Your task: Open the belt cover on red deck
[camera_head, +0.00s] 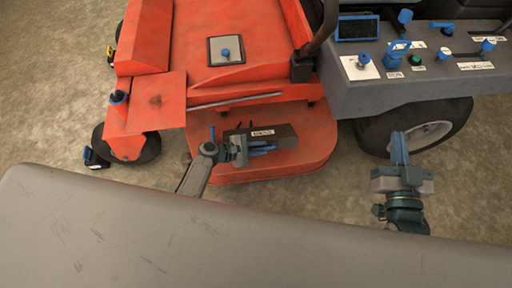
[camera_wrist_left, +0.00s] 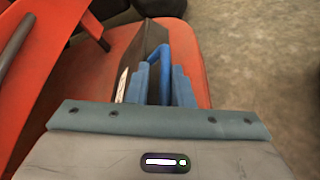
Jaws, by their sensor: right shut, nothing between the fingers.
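The red deck (camera_head: 310,150) of the mower lies in the middle of the head view. The belt cover (camera_head: 285,133) is a dark, flat box with a white label on the deck. It looks lowered. In the left wrist view the cover (camera_wrist_left: 150,38) has a blue arched handle (camera_wrist_left: 164,58). My left gripper (camera_head: 264,150) is at the cover's near side. Its two blue fingers (camera_wrist_left: 162,85) stand apart, with the handle between them; whether they clamp it is unclear. My right gripper (camera_head: 399,148) is shut and empty, to the right of the deck, in front of the rear wheel.
A grey control panel (camera_head: 425,95) with blue knobs and levers is at the upper right. A black wheel (camera_head: 440,130) is below it. A grey plate with a blue knob (camera_head: 226,52) sits on the red body. A large grey surface fills the front. Bare floor shows at right.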

